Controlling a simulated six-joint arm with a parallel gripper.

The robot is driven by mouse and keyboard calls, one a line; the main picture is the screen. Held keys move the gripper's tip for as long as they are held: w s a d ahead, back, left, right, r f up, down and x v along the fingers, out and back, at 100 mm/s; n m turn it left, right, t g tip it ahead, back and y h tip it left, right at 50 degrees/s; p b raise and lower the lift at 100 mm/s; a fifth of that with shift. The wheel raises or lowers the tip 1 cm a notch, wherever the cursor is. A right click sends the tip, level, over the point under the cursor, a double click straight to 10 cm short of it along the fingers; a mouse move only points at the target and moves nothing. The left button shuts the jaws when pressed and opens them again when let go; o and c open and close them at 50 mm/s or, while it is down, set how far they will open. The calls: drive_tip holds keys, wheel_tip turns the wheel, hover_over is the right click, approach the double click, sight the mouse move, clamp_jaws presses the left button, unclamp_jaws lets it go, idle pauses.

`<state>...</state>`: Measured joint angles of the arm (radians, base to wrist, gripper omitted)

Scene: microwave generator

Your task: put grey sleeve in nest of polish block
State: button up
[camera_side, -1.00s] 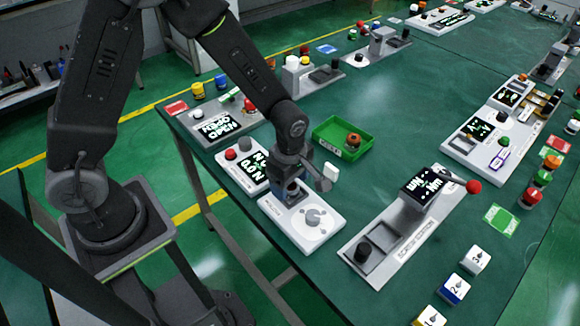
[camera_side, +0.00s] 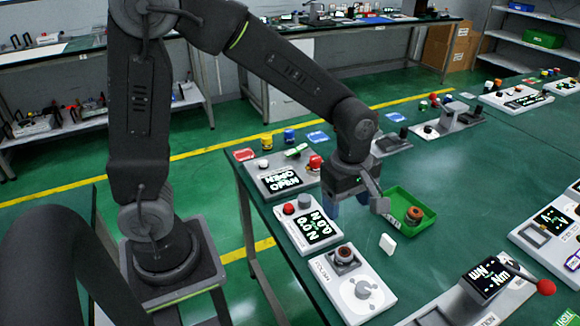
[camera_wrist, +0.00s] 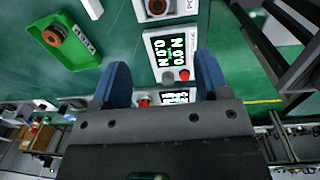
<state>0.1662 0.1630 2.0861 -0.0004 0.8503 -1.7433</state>
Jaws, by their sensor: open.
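The polish block (camera_side: 375,311) is a white plate near the table's left edge, with a round grey disc and a nest at its far end. A short grey ring-shaped part (camera_side: 345,255), which looks like the grey sleeve, stands upright at that nest, with a brownish centre. The nest end also shows at the top of the wrist view, where the part (camera_wrist: 157,7) is partly cut off. I cannot tell how deep it sits. My gripper (camera_side: 348,205) is above the table beyond the block, apart from the part. Its blue fingers are open and empty in the wrist view (camera_wrist: 163,75).
A green tray (camera_side: 398,196) holding an orange-brown round part (camera_side: 413,214) is right of my gripper. A white tag (camera_side: 388,243) is beside the block.

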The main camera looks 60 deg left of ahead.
drive_tip(key=s+a+r+m+t, duration=0.2)
drive_tip(key=s+a+r+m, duration=0.1)
drive_tip(key=s+r+m, duration=0.2)
drive_tip(key=s+a+r+m+t, duration=0.2)
drive_tip(key=s+r+m, duration=0.4)
drive_tip(key=m, duration=0.7)
drive_tip(key=s+t, duration=0.1)
drive_tip(key=s, duration=0.1)
drive_tip(key=shift+s+a, duration=0.4)
